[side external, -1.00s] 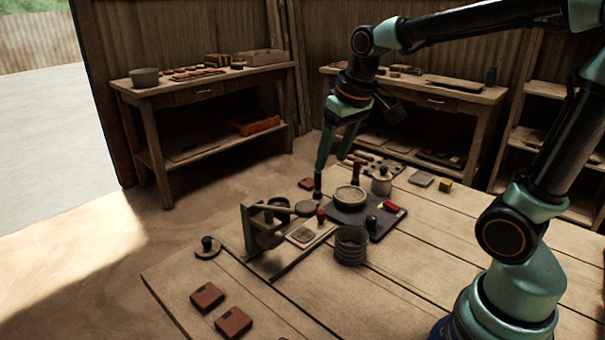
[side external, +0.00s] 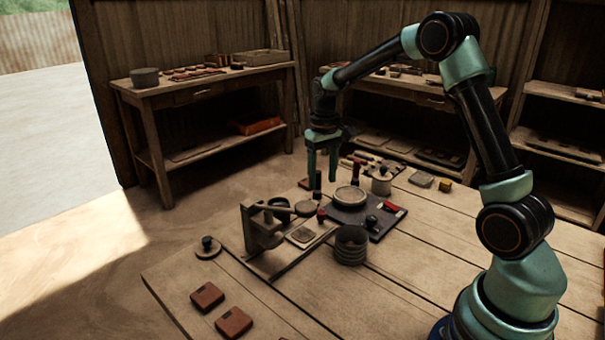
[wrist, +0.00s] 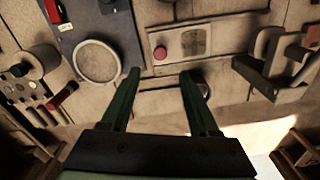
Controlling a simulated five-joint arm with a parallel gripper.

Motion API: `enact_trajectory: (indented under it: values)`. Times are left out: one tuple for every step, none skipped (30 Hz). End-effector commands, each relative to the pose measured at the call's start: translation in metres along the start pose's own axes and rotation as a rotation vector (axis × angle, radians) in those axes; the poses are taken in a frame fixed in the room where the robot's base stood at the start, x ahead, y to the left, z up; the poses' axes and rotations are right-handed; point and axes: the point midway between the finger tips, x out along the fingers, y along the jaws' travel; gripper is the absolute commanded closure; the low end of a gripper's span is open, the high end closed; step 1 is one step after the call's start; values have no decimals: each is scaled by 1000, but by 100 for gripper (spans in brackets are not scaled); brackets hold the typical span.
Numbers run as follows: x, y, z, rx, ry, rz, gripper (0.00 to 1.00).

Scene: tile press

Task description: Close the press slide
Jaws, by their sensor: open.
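The wooden press (side external: 250,228) stands on the table; its upright frame also shows at the right of the wrist view (wrist: 283,68). Its slide (side external: 322,232) extends out to the right of the frame, with a grey tile plate (side external: 302,236) lying in the open, clear of the press head. A red knob (side external: 320,215) sits at the slide's far edge; in the wrist view this knob (wrist: 160,53) lies just ahead of the fingertips. My gripper (side external: 322,180) points down, open and empty, above the table behind the slide. It also shows in the wrist view (wrist: 161,74).
A dark upright piece (side external: 317,185) stands close by the fingertips. A round pale dish (side external: 348,196) sits on a dark mat (side external: 377,232) to the right. A ribbed pot (side external: 350,246) stands in front. Two red-brown tiles (side external: 207,296) lie at the front left.

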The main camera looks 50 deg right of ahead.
Motion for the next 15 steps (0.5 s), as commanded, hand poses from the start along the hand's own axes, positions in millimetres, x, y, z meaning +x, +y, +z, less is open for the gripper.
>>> enact_trajectory:
  values:
    - [10, 0, 1, 0, -5, 0, 39]
    - [16, 0, 1, 0, -5, 0, 39]
    - [24, 0, 1, 0, -6, 0, 39]
    - [30, 0, 1, -1, -5, 0, 39]
    - [36, 0, 2, -1, -6, 0, 39]
    - [44, 0, 1, -1, -5, 0, 39]
    - [50, 0, 1, -1, -5, 0, 39]
    - [55, 0, 1, -1, -4, 0, 39]
    - [62, 0, 1, -1, -4, 0, 39]
    - [67, 0, 1, -1, -4, 0, 39]
    - [72, 0, 1, -1, -4, 0, 39]
    - [78, 0, 1, -1, -3, 0, 39]
    - [81, 0, 1, -1, -3, 0, 39]
    - [84, 0, 1, -1, -3, 0, 39]
    - [89, 0, 1, -1, -2, 0, 39]
